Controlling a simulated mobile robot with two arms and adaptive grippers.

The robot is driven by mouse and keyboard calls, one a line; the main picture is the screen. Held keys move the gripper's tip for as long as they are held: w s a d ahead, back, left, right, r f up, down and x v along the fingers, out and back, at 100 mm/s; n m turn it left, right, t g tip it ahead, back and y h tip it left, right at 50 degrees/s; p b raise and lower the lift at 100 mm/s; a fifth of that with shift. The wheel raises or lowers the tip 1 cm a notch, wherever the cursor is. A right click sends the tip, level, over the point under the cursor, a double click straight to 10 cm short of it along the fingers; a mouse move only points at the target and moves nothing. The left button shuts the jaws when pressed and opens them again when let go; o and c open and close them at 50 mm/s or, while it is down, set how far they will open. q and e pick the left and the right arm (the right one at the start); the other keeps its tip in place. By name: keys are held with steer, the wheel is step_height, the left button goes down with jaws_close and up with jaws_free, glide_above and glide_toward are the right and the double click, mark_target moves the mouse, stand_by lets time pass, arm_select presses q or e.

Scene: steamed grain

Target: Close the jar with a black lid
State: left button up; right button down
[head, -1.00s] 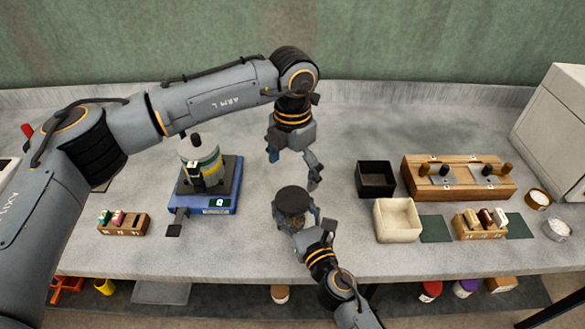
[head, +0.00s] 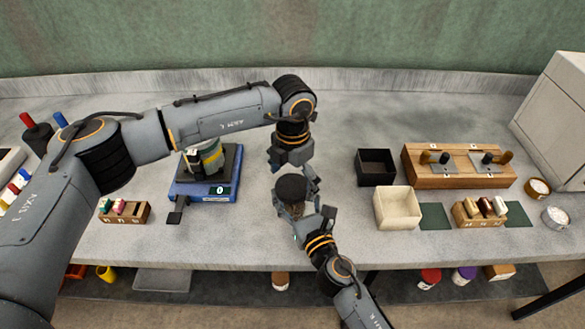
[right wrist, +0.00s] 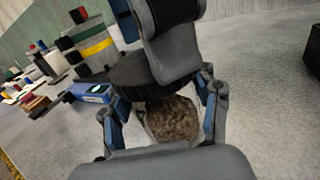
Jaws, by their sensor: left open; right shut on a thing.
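The jar (head: 294,211) of brown grain stands upright near the front middle of the counter. The black lid (head: 290,188) lies over its mouth; I cannot tell whether it is fully seated. In the right wrist view the grain in the jar (right wrist: 172,120) shows below the lid (right wrist: 140,74). My right gripper (head: 308,212) is shut on the jar from the front right; its fingers flank it in the right wrist view (right wrist: 163,118). My left gripper (head: 294,174) is open, pointing down at the lid, and partly hides it.
A blue scale (head: 204,190) carrying a banded container stands to the left. A black box (head: 376,168) and a cream box (head: 397,208) stand to the right. A wooden rack (head: 440,180) is farther right. The counter between scale and boxes is otherwise clear.

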arm_select(q)
steer(key=shift+f, duration=0.3)
steer(key=c, duration=1.2)
steer(key=shift+m, duration=0.8)
steer(key=shift+c, duration=0.2)
steer(key=o, duration=1.3)
steer(key=shift+r, duration=2.3)
